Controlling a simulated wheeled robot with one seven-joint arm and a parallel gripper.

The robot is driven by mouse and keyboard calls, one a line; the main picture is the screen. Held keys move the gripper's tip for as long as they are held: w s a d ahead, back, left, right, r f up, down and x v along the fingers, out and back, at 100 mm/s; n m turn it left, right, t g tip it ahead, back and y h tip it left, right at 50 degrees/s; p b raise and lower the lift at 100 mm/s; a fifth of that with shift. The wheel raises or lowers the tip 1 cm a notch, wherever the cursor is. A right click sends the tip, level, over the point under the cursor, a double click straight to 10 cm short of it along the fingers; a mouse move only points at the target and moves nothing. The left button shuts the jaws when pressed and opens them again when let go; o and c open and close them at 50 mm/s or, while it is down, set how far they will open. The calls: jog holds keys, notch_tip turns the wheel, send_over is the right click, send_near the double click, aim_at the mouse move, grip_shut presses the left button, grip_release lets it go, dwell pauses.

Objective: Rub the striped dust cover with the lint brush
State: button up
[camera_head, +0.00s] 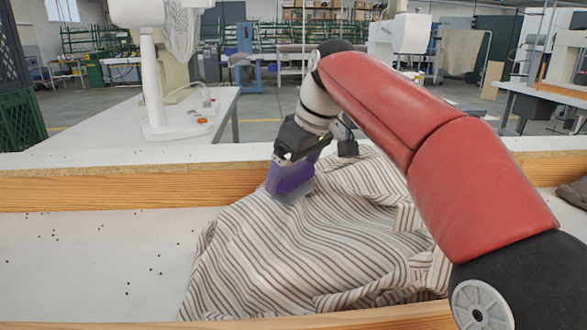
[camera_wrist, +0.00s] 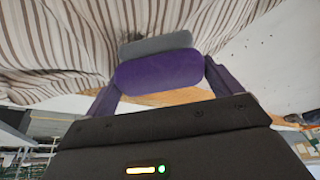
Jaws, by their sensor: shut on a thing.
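The striped dust cover (camera_head: 300,240) is white with dark stripes and lies rumpled in a wood-edged white bay. It also fills much of the upper part of the wrist view (camera_wrist: 60,40). My gripper (camera_head: 292,165) is shut on the lint brush (camera_head: 291,180), which has a purple body and a grey pad. In the wrist view the brush (camera_wrist: 158,72) sits between the fingers, its grey pad at or very near the cloth. The brush is at the cover's far left part. I cannot tell for certain whether the pad presses on the cloth.
Wooden rails (camera_head: 110,187) border the bay at back and front. Small dark specks (camera_head: 127,283) dot the bare white surface left of the cover. A dark cloth item (camera_head: 573,192) lies at the far right.

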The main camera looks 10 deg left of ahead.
jog(key=shift+f+b, duration=0.3)
jog(key=shift+f, duration=0.2)
jog(key=shift+d, duration=0.1)
jog(key=shift+w+d+r+p, duration=0.15)
jog(key=shift+w+d, duration=0.1)
jog(key=shift+d, duration=0.95)
jog(key=shift+w+d+f+p, duration=0.15)
jog(key=shift+w+d, duration=0.15)
jog(key=shift+d, duration=0.85)
jog(key=shift+w+d+r+p, duration=0.15)
jog(key=shift+w+d, duration=0.1)
jog(key=shift+d, duration=0.95)
jog(key=shift+r+p, duration=0.15)
jog(key=shift+p, duration=0.15)
